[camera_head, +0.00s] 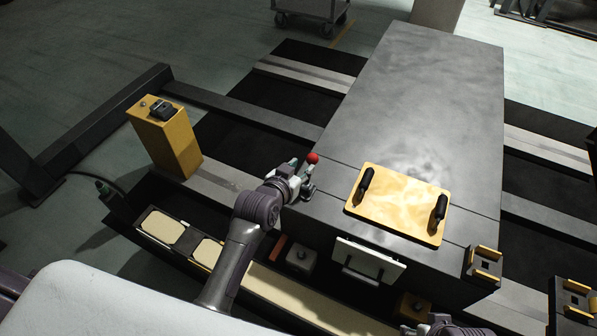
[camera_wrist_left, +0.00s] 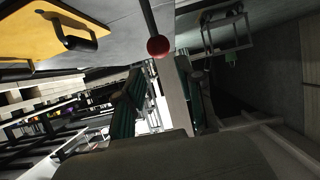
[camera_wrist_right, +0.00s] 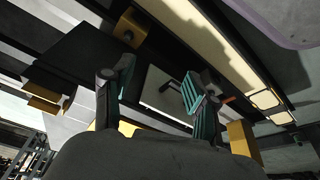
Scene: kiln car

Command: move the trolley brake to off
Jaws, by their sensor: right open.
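A lever with a red ball knob (camera_head: 313,158) stands at the left edge of the grey car deck. The knob also shows in the left wrist view (camera_wrist_left: 158,46), on a thin grey rod. My left gripper (camera_head: 302,181) is right beside the lever. In the left wrist view its teal-padded fingers (camera_wrist_left: 161,72) are apart, with the knob just beyond the tips, between them in the picture; contact cannot be told. The lever's base is partly hidden by the gripper. No brake marking is readable. My right gripper (camera_wrist_right: 158,80) is open and empty, low in front of the car.
A yellow plate (camera_head: 396,202) with two black handles lies on the deck (camera_head: 425,90). A white panel (camera_head: 368,262) with a black handle is on the car's front. A yellow pedestal (camera_head: 172,145) with a black top device stands left. A grey cart (camera_head: 312,12) is far back.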

